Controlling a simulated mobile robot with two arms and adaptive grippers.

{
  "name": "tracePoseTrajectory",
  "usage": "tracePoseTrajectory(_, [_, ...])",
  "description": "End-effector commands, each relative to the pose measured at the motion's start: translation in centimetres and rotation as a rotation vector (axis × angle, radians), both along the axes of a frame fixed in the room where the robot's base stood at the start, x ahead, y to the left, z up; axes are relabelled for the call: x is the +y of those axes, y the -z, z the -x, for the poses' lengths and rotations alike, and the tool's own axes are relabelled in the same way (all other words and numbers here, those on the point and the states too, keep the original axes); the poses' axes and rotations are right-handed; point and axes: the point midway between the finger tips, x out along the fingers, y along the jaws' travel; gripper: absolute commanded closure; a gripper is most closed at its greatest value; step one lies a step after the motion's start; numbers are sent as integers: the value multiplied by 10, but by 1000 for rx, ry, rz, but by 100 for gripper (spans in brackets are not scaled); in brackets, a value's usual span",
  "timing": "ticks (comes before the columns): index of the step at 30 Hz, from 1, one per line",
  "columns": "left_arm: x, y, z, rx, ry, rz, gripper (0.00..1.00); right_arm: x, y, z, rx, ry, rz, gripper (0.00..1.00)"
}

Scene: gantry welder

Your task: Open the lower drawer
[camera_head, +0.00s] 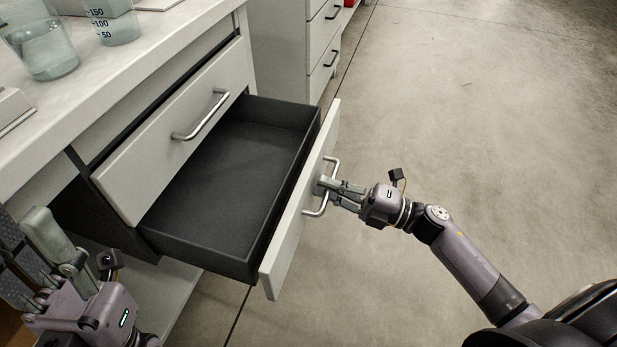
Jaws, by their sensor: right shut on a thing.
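The lower drawer (235,180) is pulled well out from the cabinet. Its dark inside looks empty, and its pale front panel (292,232) faces right. My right gripper (326,186) is shut on the silver bar handle (315,210) of that front. The upper drawer (150,165) above it is closed, with its own bar handle (203,115). My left gripper (30,245) is at the lower left, near the cabinet's side and apart from the drawers. I cannot tell how far its fingers are parted.
Glass beakers (45,50) with liquid stand on the white countertop (140,60). Another drawer cabinet (290,45) stands farther back. The concrete floor (470,130) to the right is clear around my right arm.

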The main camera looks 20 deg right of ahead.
Motion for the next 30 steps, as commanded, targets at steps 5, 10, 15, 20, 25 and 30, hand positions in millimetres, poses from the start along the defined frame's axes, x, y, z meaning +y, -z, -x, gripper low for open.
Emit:
tracePoseTrajectory(5, [0,0,0,0,0,0,62,-5,0,4,0,0,1,100])
tracePoseTrajectory(10, [0,0,0,0,1,0,62,-5,0,4,0,0,1,100])
tracePoseTrajectory(15, [0,0,0,0,1,0,62,-5,1,4,1,0,1,88])
tracePoseTrajectory(20, [0,0,0,0,1,0,62,-5,0,4,1,0,1,82])
tracePoseTrajectory(25, [0,-1,0,-2,0,2,62,-5,0,3,0,0,0,82])
tracePoseTrajectory(30, [1,-2,0,-6,-2,2,62,-11,3,8,2,0,1,82])
